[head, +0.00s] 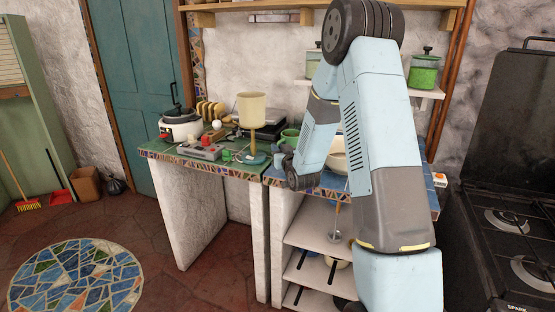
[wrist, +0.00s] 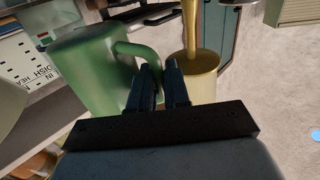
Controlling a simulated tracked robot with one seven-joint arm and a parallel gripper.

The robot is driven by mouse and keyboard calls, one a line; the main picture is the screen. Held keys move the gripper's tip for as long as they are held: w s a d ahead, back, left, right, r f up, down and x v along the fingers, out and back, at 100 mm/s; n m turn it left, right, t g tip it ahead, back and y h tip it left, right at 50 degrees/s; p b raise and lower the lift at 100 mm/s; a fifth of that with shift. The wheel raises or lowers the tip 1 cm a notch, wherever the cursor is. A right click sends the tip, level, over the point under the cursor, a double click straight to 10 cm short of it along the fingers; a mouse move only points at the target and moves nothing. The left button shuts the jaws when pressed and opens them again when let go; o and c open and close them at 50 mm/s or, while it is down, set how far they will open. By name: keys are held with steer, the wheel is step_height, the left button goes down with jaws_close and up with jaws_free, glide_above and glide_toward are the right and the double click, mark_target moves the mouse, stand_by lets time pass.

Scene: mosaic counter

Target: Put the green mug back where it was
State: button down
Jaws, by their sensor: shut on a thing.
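The green mug (wrist: 88,68) fills the left of the wrist view, with its handle (wrist: 146,50) reaching to my fingertips. My gripper (wrist: 160,72) is shut on that handle; the fingers hide the exact contact. In the head view the mug (head: 290,135) shows just behind my gripper (head: 281,156), over the place where the green and blue counters meet. My arm hides part of this area. I cannot tell whether the mug touches the counter.
A beige lamp (head: 251,107) stands just left of the mug. A red-and-grey device (head: 201,149), a white cooker (head: 180,126) and small items crowd the green counter (head: 150,153). A pale bowl (head: 338,163) stands right of the gripper. A green jar (head: 424,73) sits on the wall shelf.

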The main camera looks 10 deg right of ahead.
steer(key=shift+w+f, duration=0.6)
steer(key=shift+f, duration=1.55)
steer(key=c, duration=1.1)
jaws_free()
steer(key=shift+f, duration=0.1)
